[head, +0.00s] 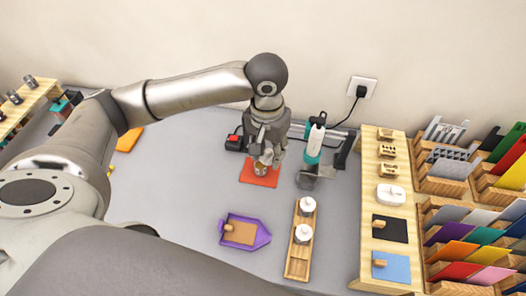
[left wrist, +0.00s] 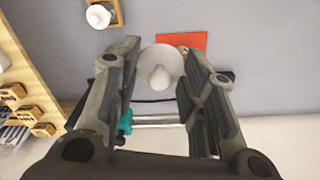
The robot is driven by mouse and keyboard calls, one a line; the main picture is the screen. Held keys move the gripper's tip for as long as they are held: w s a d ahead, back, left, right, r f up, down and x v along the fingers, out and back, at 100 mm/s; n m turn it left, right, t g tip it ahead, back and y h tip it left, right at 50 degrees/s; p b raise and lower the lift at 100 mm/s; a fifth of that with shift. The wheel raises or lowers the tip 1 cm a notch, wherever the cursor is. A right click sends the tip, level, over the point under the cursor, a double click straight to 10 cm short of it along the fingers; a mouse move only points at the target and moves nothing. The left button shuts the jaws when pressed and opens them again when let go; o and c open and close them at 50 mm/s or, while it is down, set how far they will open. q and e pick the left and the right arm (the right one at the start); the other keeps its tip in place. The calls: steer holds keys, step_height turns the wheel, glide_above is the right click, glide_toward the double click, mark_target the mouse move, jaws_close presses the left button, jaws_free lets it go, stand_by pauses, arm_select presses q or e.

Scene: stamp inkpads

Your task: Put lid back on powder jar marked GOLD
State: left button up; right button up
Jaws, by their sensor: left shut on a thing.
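My left gripper (head: 266,158) points down over an orange mat (head: 258,178) in the head view. It is shut on a white round lid (left wrist: 162,62) with a knob, seen between the two fingers in the left wrist view. A small jar (head: 261,170) with a brownish body stands on the mat, just under the gripper. The fingers partly hide it, so I cannot tell whether the lid touches its rim. The GOLD marking is not readable. My right gripper is not in view.
A wooden tray (head: 290,266) with two white-lidded jars stands at the right front, near a purple tray (head: 264,240). A wooden rack (head: 371,180) is further right.

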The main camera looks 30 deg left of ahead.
arm_select(q)
steer(key=w+a+f+p, duration=0.2)
steer(key=w+f+p, duration=0.2)
steer(key=w, duration=0.1)
steer(key=m+p, duration=0.1)
steer(key=p, duration=0.1)
glide_above(260, 164)
steer(key=shift+t, duration=0.3)
step_height(260, 164, down, 6)
steer(key=shift+f, duration=0.25)
step_height(260, 164, down, 4)
steer(key=b, duration=0.5)
steer(key=shift+f, duration=0.2)
steer(key=shift+f+b, duration=0.4)
steer(key=shift+f, duration=0.5)
steer(key=shift+p, duration=1)
steer(key=shift+f+p, duration=0.15)
steer(key=shift+p, duration=0.2)
stand_by(0.5)
steer(key=shift+p, duration=0.45)
